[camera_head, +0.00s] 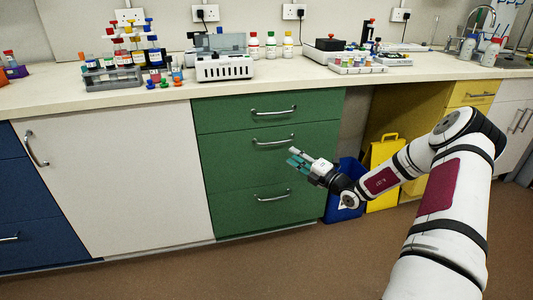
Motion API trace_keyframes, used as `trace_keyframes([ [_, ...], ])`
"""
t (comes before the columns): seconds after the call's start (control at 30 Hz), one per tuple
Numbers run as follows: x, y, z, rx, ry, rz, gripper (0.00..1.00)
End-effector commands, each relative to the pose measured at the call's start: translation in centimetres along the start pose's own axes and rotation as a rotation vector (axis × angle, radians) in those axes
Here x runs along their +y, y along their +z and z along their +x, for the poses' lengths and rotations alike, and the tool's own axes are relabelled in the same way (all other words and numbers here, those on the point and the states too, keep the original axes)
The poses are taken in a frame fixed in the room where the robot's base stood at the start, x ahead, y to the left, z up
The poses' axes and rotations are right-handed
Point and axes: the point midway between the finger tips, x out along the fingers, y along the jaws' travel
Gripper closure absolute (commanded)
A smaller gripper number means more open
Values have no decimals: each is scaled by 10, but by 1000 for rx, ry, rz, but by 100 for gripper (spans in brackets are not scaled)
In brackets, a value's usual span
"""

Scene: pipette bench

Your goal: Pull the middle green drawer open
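The middle green drawer (233,164) is in the green cabinet under the bench, between the top and bottom green drawers. Its front looks flush with theirs, so it appears shut. Its silver bar handle (273,142) is near its upper edge and is unobstructed. My gripper (292,157) reaches in from the right, with grey and teal fingers pointing left. In the picture its tips are just below and right of the middle handle, apart from it. I see nothing between the fingers. The gap between them is too small to judge.
The top green drawer (225,112) and bottom green drawer (233,207) have similar handles. A white cupboard (110,185) stands left. A blue bin (343,212) and yellow folding sign (383,160) stand right, behind my arm. The brown floor in front of the drawers is clear.

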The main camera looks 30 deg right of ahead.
Motion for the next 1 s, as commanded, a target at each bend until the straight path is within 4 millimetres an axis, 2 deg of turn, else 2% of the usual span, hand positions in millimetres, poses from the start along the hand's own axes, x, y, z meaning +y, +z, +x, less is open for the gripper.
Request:
trace_keyframes([
  [0.03, -16, 10, -6, -46, 4, 49, 71],
  [0.1, -27, 20, -11, -89, 8, 97, 71],
  [0.23, -34, 28, -13, -121, 11, 132, 71],
  [0.33, -34, 29, -5, -121, 12, 132, 71],
  [0.47, -34, 30, 16, -118, 13, 130, 71],
  [0.8, -35, 38, 82, -118, 11, 126, 71],
  [1.0, -34, 41, 110, -118, 12, 127, 71],
])
